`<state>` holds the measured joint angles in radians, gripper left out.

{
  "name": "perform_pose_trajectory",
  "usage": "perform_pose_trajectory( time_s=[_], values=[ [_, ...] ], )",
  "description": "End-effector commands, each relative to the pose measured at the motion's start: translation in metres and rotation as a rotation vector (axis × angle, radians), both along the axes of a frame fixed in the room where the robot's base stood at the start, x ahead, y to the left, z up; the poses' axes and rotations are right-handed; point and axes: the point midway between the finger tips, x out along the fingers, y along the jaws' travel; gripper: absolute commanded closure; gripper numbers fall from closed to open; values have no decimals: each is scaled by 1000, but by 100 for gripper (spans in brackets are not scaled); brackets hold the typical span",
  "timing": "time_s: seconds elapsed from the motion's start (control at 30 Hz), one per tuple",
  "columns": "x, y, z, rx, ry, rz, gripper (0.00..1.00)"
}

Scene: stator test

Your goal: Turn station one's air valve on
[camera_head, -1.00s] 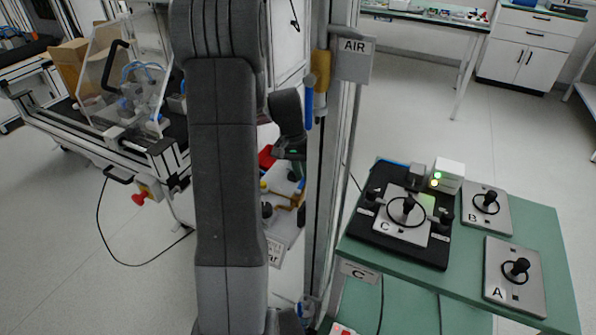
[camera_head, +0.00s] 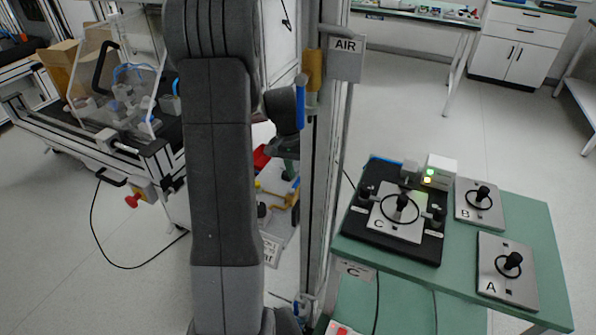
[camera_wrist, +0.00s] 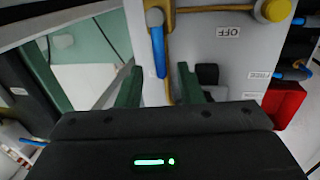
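A valve with a brass body (camera_head: 314,70) and a blue lever (camera_head: 301,105) is on the upright post beside the AIR sign (camera_head: 345,58). The lever hangs down in the head view. My gripper (camera_wrist: 160,70) is open, its two green fingers apart. In the wrist view a blue lever (camera_wrist: 158,50) on a brass pipe lies between the fingers in the picture, with no visible contact. I cannot tell whether both views show the same lever. In the head view my gripper (camera_head: 290,165) is partly hidden behind the post and arm.
A yellow knob (camera_wrist: 272,10) and a red block (camera_wrist: 286,105) are to the right in the wrist view. In the head view a green table (camera_head: 470,240) holds plates marked A, B and C. A bench with a clear guard (camera_head: 118,75) stands left. Open floor lies between.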

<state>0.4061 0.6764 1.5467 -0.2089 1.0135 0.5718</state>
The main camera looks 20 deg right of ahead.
Motion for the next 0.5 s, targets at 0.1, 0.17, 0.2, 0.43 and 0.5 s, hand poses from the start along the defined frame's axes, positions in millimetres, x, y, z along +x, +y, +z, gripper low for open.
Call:
perform_pose_trajectory(
  time_s=[0.1, 0.17, 0.2, 0.43, 0.5],
  values=[
    [0, 0, 0, 1, 1, 1, 67],
    [0, 0, 0, 1, 1, 1, 67],
    [0, 0, 0, 1, 1, 1, 67],
    [4, 3, 25, -1, -3, 2, 67],
    [7, 5, 40, -2, -4, 2, 67]
  ],
)
